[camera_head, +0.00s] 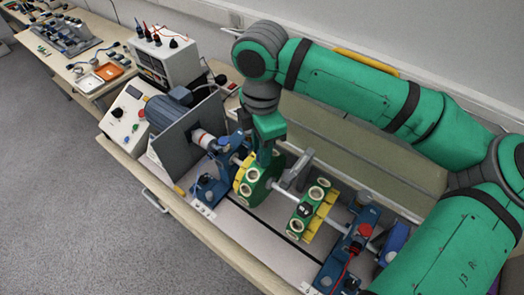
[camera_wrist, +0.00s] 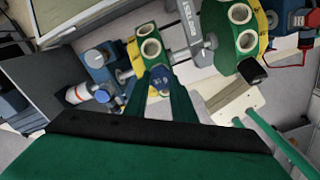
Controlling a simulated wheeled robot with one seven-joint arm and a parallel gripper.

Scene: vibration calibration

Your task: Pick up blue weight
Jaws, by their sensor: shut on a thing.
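The blue weight (camera_wrist: 160,80) shows in the wrist view between my green fingertips, close against the left green and yellow disc. My gripper (camera_wrist: 161,88) is shut on it. In the head view my gripper (camera_head: 266,152) points down at the top of the left green and yellow disc (camera_head: 254,183); the weight is hidden there. That disc also shows in the wrist view (camera_wrist: 150,35), with pale round holes. I cannot tell whether the weight still sits in a hole.
A second green and yellow disc (camera_head: 318,206) with a black weight (camera_head: 304,209) sits further right on the shaft. Blue bearing stands (camera_head: 212,180) hold the shaft. A motor (camera_head: 170,108) and a grey plate (camera_head: 192,135) stand left. A control box (camera_head: 166,58) stands behind.

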